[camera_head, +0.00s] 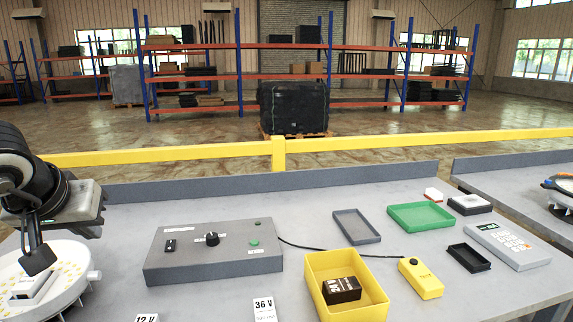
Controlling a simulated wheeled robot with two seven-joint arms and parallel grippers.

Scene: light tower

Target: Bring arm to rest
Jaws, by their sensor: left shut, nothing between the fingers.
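My left gripper (38,260) is at the left edge of the head view. Its dark fingers point down and are shut and empty. They show in front of a round white lamp board (80,275) with yellow LEDs, which is cut off by the left edge. I cannot tell whether the fingers touch the board. My left arm's dark and pale links come in from the left and hide part of the table and board. My right gripper is not in view.
A grey control box (213,262) stands right of the board, cabled to a yellow device (420,278). A yellow bin (325,268) holds a dark box (342,290). Green (421,217), grey (356,227) and black (469,258) trays and a keypad device (507,246) stand right.

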